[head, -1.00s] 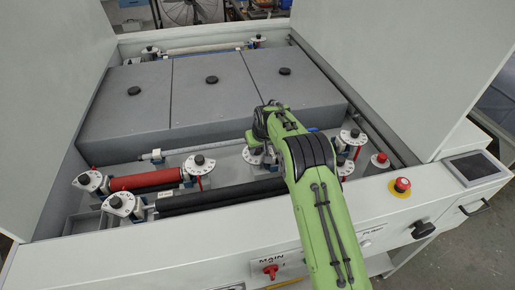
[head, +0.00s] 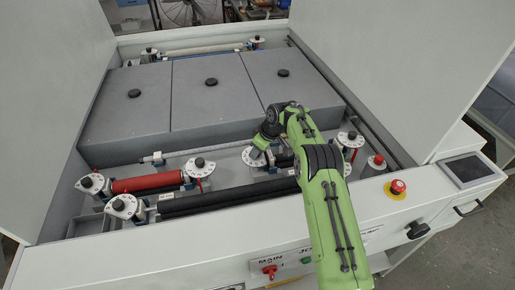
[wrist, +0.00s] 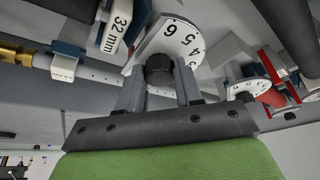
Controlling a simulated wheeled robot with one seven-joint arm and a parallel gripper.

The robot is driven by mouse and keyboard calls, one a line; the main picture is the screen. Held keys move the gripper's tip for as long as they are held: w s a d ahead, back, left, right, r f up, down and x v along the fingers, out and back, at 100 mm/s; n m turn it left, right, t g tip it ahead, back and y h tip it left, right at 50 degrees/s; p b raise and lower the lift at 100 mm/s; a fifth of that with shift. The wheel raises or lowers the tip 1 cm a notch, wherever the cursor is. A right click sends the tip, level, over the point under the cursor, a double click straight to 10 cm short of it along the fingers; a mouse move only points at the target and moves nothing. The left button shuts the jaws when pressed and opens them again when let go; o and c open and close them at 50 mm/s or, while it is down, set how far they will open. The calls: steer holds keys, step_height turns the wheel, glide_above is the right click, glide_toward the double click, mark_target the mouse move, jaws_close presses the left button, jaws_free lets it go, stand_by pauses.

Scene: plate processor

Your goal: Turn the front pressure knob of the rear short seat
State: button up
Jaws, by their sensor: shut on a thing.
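A black pressure knob (wrist: 159,68) stands on a white numbered dial (wrist: 172,42) in the wrist view. My gripper (wrist: 160,82) is shut on this knob, with one grey finger on each side of it. In the head view my gripper (head: 258,150) is at the seat behind the black roller, and the dial (head: 250,160) shows just below it. The knob itself is hidden there by my gripper.
A second dial with a black knob (wrist: 241,92) is to the right in the wrist view. A white block marked 32 mm (wrist: 116,30) is to the left. The head view shows a red roller (head: 148,183), a black roller (head: 228,195) and a red emergency button (head: 397,187).

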stand_by(0.4)
steer(key=o, duration=1)
steer(key=shift+o, duration=0.2)
steer(key=v, duration=1.5)
steer(key=shift+d+r, duration=0.2)
steer(key=shift+r, duration=0.15)
